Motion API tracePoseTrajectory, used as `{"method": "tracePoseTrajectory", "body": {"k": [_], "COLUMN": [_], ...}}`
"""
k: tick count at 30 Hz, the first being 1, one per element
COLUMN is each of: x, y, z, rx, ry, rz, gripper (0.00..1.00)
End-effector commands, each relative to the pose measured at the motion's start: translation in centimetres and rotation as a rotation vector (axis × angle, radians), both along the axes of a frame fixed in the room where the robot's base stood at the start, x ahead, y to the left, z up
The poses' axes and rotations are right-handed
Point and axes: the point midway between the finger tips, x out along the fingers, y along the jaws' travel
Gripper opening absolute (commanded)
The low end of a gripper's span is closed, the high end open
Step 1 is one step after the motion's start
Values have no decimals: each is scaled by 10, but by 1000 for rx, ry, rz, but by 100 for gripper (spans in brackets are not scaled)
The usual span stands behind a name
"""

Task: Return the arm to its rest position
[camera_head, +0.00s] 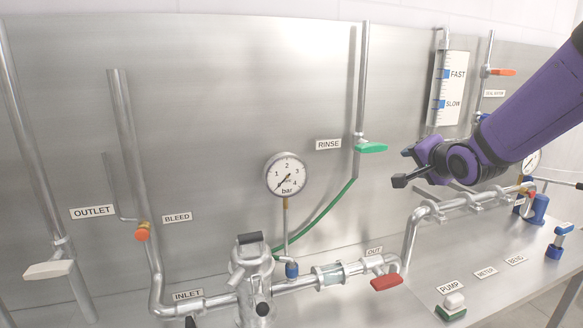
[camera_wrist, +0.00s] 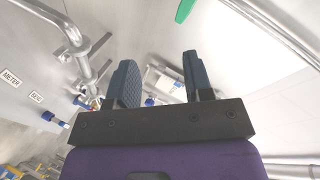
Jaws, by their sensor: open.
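My gripper (camera_head: 398,168) is at the right of the head view, at the end of my purple arm, in front of the steel back panel (camera_head: 220,90). It is to the right of the green RINSE handle (camera_head: 371,147) and above the pipework, touching nothing that I can see. In the wrist view my gripper (camera_wrist: 158,80) shows two dark fingers spread apart with nothing between them.
A pressure gauge (camera_head: 287,174), a red OUT handle (camera_head: 386,282) and a steel filter housing (camera_head: 250,275) stand left of and below my gripper. A flow tube (camera_head: 450,88) marked FAST and SLOW is behind the arm. A green-based PUMP button (camera_head: 452,306) sits on the bench.

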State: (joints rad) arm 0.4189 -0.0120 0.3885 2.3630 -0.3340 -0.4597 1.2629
Motion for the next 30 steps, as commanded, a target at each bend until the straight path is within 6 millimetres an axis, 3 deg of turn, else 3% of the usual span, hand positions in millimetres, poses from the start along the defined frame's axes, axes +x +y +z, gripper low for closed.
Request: {"method": "tracePoseTrajectory", "body": {"k": [9,21,25,30], "x": [-101,-257,-296,-322], "y": [-10,-13,-11,-9], "z": [25,28,25,21], "rx": [-454,-749,-785,-803], "ry": [248,561,614,643], "rz": [27,332,460,560], "gripper": [47,47,47,47]}}
